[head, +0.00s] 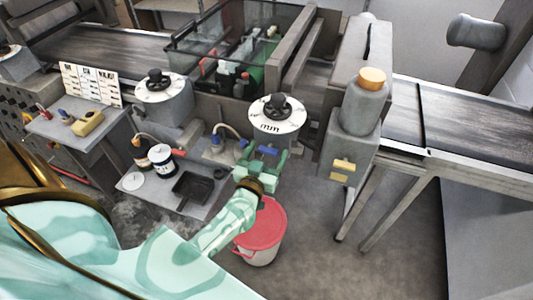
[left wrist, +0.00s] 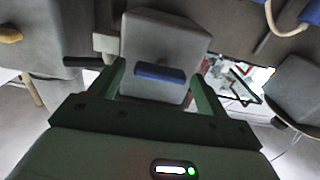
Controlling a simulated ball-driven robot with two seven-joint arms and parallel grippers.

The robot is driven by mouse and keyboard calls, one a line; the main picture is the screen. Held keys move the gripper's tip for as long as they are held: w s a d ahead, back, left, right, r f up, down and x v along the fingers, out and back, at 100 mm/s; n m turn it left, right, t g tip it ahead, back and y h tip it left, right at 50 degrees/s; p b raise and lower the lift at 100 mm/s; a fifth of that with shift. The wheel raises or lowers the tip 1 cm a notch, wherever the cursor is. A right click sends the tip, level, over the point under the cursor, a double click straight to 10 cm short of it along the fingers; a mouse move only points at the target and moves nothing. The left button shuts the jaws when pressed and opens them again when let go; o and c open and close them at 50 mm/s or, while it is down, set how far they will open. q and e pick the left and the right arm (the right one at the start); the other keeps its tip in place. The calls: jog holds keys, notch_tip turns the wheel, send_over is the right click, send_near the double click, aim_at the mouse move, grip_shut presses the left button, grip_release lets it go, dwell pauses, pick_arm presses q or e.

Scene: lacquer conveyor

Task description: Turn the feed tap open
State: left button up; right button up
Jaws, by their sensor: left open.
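A tap with a blue bar handle (head: 267,150) sits below the dial-topped grey unit (head: 277,117) in the middle of the head view. In the left wrist view the blue handle (left wrist: 159,72) lies crosswise on a grey block (left wrist: 165,38). My left gripper (head: 266,160) is green and open, with its fingers on either side of the handle. The left wrist view shows the left gripper (left wrist: 159,84) with a gap between each finger and the handle. Whether the fingertips reach past the handle is hard to tell. My right gripper is not in view.
A red-lidded bucket (head: 262,228) stands on the floor under my left forearm. A yellow handle (head: 343,168) is on the grey unit to the right. A black pan (head: 193,187) and jars (head: 162,158) stand on the low bench to the left.

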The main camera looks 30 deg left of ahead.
pick_arm(q)
jog(key=shift+c, duration=0.3)
jog(key=c, duration=0.9)
jog(key=shift+n, duration=0.3)
jog(key=shift+r+n+p, duration=0.15)
jog(key=shift+n+p, duration=0.65)
jog(key=shift+n, duration=0.2)
jog(key=n+p, duration=0.1)
jog(key=n, duration=0.2)
jog(key=shift+a+n, duration=0.1)
jog(key=shift+n, duration=0.2)
jog(key=n, duration=0.2)
jog(key=n+p, duration=0.1)
jog(key=n, duration=0.2)
jog(key=shift+a+f, duration=0.1)
jog(key=shift+f, duration=0.1)
jog(key=n, duration=0.6)
jog(key=shift+s+f+n, duration=0.1)
jog(key=shift+f+n, duration=0.1)
jog(key=shift+n, duration=0.1)
